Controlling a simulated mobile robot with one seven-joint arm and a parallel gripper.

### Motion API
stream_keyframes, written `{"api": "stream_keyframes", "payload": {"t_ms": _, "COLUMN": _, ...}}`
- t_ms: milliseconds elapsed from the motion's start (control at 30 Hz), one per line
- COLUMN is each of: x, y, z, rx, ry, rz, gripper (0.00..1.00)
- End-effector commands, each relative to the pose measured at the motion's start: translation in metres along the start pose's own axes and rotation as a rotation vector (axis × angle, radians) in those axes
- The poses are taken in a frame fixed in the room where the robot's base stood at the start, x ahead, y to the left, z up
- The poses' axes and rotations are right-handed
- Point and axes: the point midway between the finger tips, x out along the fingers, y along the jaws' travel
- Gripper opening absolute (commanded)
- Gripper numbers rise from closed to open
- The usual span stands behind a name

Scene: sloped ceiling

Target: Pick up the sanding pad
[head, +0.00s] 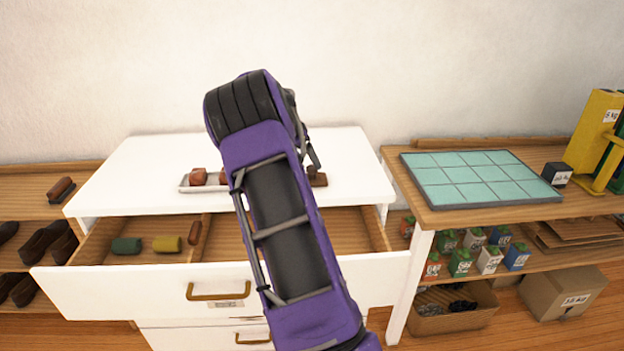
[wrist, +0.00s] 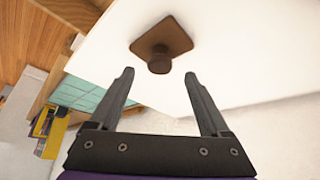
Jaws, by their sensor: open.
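A brown square pad with a round knob (wrist: 162,38), which looks like the sanding pad, lies on the white cabinet top in the wrist view. In the head view, part of a brown thing that seems to be the same pad (head: 318,180) shows just right of my arm; the rest is hidden. My gripper (wrist: 158,75) is open and empty. Its two fingers point toward the pad, with the knob just beyond and between the fingertips, apart from them. In the head view my purple arm mostly hides the gripper.
A small tray (head: 185,187) with reddish-brown blocks stands left of my arm on the cabinet top (head: 130,185). Below, an open drawer (head: 100,250) holds a green roll, a yellow roll and a brown piece. A workbench with a teal tiled mat (head: 480,178) stands right.

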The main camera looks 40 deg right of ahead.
Motion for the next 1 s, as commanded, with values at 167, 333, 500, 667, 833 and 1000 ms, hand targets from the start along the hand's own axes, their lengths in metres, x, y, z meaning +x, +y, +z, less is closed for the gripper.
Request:
{"api": "stream_keyframes", "payload": {"t_ms": 167, "x": 0.008, "y": 0.000, "z": 0.000, "rx": 0.000, "ry": 0.000, "rz": -0.001, "gripper": 0.81}}
{"api": "stream_keyframes", "payload": {"t_ms": 333, "x": 0.028, "y": 0.001, "z": 0.000, "rx": 0.000, "ry": 0.000, "rz": 0.001, "gripper": 0.81}}
{"api": "stream_keyframes", "payload": {"t_ms": 500, "x": 0.053, "y": 0.001, "z": 0.001, "rx": 0.000, "ry": 0.000, "rz": 0.001, "gripper": 0.81}}
{"api": "stream_keyframes", "payload": {"t_ms": 667, "x": 0.057, "y": 0.000, "z": 0.000, "rx": 0.000, "ry": 0.001, "rz": -0.002, "gripper": 0.81}}
{"api": "stream_keyframes", "payload": {"t_ms": 833, "x": 0.057, "y": 0.000, "z": 0.000, "rx": 0.000, "ry": 0.001, "rz": -0.002, "gripper": 0.68}}
{"api": "stream_keyframes", "payload": {"t_ms": 1000, "x": 0.057, "y": 0.000, "z": 0.000, "rx": 0.000, "ry": 0.001, "rz": -0.001, "gripper": 0.37}}
